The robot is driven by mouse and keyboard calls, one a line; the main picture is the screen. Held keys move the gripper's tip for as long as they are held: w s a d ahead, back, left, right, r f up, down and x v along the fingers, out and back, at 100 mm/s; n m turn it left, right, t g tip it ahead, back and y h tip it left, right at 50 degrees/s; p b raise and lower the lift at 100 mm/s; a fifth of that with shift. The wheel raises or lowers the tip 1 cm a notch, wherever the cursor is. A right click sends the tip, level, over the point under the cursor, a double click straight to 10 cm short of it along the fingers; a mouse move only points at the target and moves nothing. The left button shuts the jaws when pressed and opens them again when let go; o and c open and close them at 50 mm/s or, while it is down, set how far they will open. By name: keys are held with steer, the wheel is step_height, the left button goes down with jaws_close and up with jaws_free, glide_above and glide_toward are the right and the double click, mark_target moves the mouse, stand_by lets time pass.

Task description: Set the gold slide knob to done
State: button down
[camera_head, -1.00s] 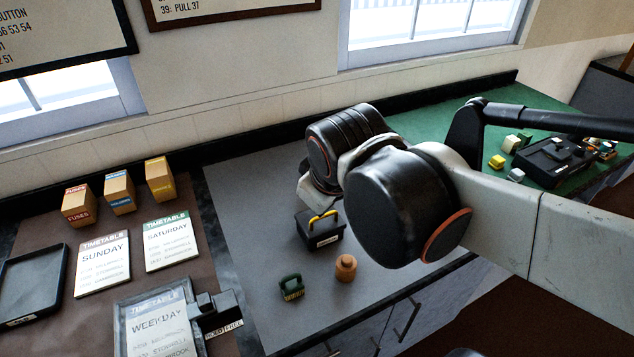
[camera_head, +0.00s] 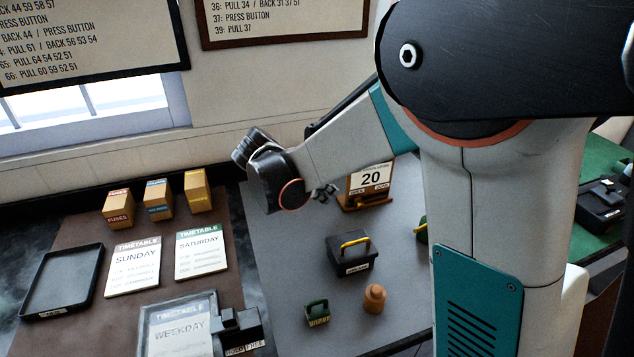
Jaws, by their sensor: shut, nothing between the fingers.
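My gripper (camera_head: 325,193) is small and dark, partly hidden behind my wrist, just left of a desk calendar (camera_head: 370,178) that shows 20. Its fingers are shut and empty, and I cannot tell whether they touch the calendar. The calendar stands on a wooden base with small labels along its lower front, too small to read surely. I cannot make out a gold slide knob; it may be hidden or too small to see.
A black box with a yellow handle (camera_head: 352,252), a green block (camera_head: 317,313) and an orange-brown jar (camera_head: 374,297) stand on the grey mat. Fuse boxes (camera_head: 118,208), timetable cards (camera_head: 133,266) and a black tray (camera_head: 62,283) are at left. My arm covers the right.

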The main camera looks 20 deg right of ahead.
mark_target(359, 204)
steer(key=shift+w+a+f+n+h, duration=0.15)
steer(key=shift+w+f+n+h, duration=0.15)
steer(key=shift+w+f+n, duration=0.35)
steer(key=b+x, duration=0.5)
steer(key=x, duration=0.9)
steer(key=shift+s, duration=0.1)
steer(key=d, duration=0.9)
steer(key=shift+d, duration=0.2)
